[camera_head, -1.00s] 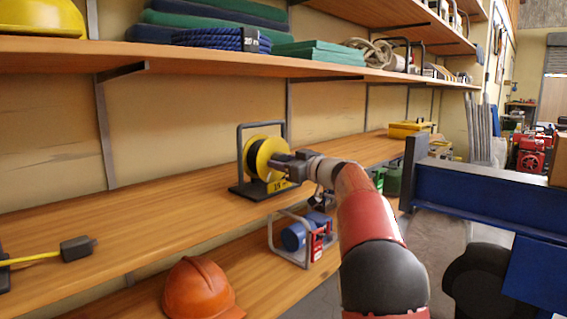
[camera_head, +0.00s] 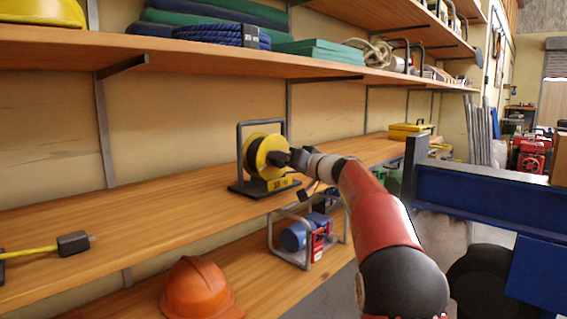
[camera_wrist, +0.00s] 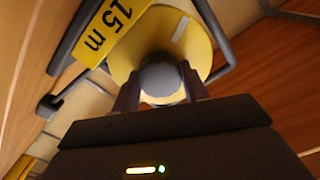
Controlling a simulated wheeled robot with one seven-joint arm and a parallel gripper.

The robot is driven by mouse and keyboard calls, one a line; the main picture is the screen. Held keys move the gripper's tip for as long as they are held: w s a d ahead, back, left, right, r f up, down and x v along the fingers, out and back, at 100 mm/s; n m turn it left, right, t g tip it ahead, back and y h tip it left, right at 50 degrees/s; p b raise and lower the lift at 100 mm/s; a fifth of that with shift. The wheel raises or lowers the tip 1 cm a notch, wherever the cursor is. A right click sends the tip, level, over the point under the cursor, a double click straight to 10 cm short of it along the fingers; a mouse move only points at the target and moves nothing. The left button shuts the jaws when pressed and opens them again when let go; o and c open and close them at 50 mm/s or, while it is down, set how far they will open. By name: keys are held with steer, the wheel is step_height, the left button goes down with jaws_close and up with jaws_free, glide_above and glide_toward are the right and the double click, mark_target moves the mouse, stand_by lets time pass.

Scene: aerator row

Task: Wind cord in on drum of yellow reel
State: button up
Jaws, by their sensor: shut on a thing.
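The yellow reel (camera_head: 255,152) stands upright on the middle shelf, in a grey frame with a dark base. Its black drum core shows between yellow flanges. In the wrist view the yellow flange (camera_wrist: 183,55) fills the middle, with a white mark on it and a yellow "15 m" plate (camera_wrist: 103,30) beside it. My gripper (camera_head: 292,158) is at the reel's near face. In the wrist view its two fingers are shut on a round grey crank knob (camera_wrist: 160,77). A dark cord end (camera_wrist: 47,106) hangs beside the reel. The cord on the drum is mostly hidden.
A metal-framed blue and red machine (camera_head: 305,236) and an orange helmet (camera_head: 200,289) sit on the lower shelf. The shelf above (camera_head: 200,58) overhangs the reel. A blue beam (camera_head: 480,203) stands right of my arm.

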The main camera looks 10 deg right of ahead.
steer(key=m, duration=0.5)
steer(key=shift+d+m, duration=0.1)
steer(key=shift+m, duration=0.2)
steer(key=m+p, duration=0.2)
steer(key=m, duration=0.4)
steer(key=m+p, duration=0.2)
steer(key=m, duration=0.3)
steer(key=shift+m+p, duration=0.3)
steer(key=shift+m, duration=0.1)
steer(key=m+p, duration=0.1)
steer(key=m, duration=0.1)
steer(key=m+p, duration=0.1)
steer(key=m, duration=0.1)
steer(key=shift+f+m, duration=0.2)
steer(key=shift+m, duration=0.2)
steer(key=shift+p, duration=0.35)
steer(key=o, duration=1)
steer(key=b+v, duration=0.1)
steer(key=v, duration=0.6)
steer(key=shift+s+d, duration=0.2)
steer(key=shift+s, duration=0.1)
